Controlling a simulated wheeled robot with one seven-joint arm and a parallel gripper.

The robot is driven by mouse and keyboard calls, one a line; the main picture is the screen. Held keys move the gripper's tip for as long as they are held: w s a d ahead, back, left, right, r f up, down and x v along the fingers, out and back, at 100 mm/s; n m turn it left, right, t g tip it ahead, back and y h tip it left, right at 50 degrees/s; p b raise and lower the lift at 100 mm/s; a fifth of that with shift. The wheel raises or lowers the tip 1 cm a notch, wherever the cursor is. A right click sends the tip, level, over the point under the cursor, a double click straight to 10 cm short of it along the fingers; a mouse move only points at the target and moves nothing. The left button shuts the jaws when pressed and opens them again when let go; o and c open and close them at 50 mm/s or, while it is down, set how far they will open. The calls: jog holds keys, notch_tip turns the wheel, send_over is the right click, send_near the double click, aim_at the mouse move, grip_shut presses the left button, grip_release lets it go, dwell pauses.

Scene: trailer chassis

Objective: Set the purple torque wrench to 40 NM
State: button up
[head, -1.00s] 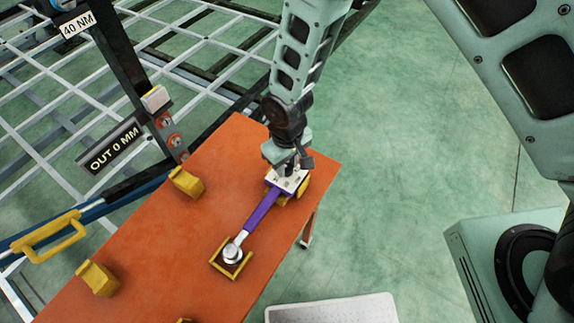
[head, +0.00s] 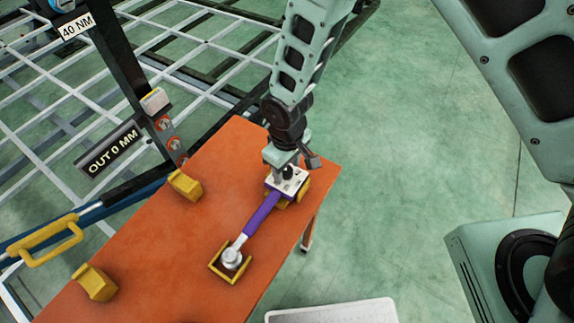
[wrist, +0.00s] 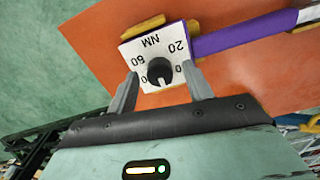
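The purple torque wrench (head: 262,212) lies on the orange table, its silver head (head: 232,258) inside a yellow bracket (head: 215,267). Its white dial plate (wrist: 140,50) is at the other end, marked NM, 60 and 20; other marks are partly hidden by the fingers. A black knob (wrist: 158,68) sits on the plate, its pale pointer line toward my gripper body in the wrist view. My gripper (wrist: 160,76) is open, one finger on each side of the knob, with visible gaps. In the head view my gripper (head: 285,165) is at the dial end.
The orange table (head: 150,240) also bears yellow blocks (head: 186,185) (head: 96,283). Signs read "40 NM" (head: 76,27) and "OUT 0 MM" (head: 112,148). A yellow handle (head: 45,243) is at the left. A white grated frame stands behind; open green floor lies right.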

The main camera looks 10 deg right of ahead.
aim_at(287, 170)
notch_tip(287, 170, up, 17)
jog(key=b, duration=0.3)
jog(key=shift+r, duration=0.2)
jog(key=shift+s, duration=0.1)
dwell(0.6)
jog(key=s+d+r, duration=0.2)
jog(key=s+d, duration=0.3)
jog(key=s, duration=0.3)
jog(key=s+d+r+m, duration=0.1)
jog(key=s+d+r, duration=0.2)
jog(key=s, duration=0.6)
jog(key=shift+s+d+r+y, duration=0.3)
jog(key=shift+d, duration=0.75)
dwell(1.2)
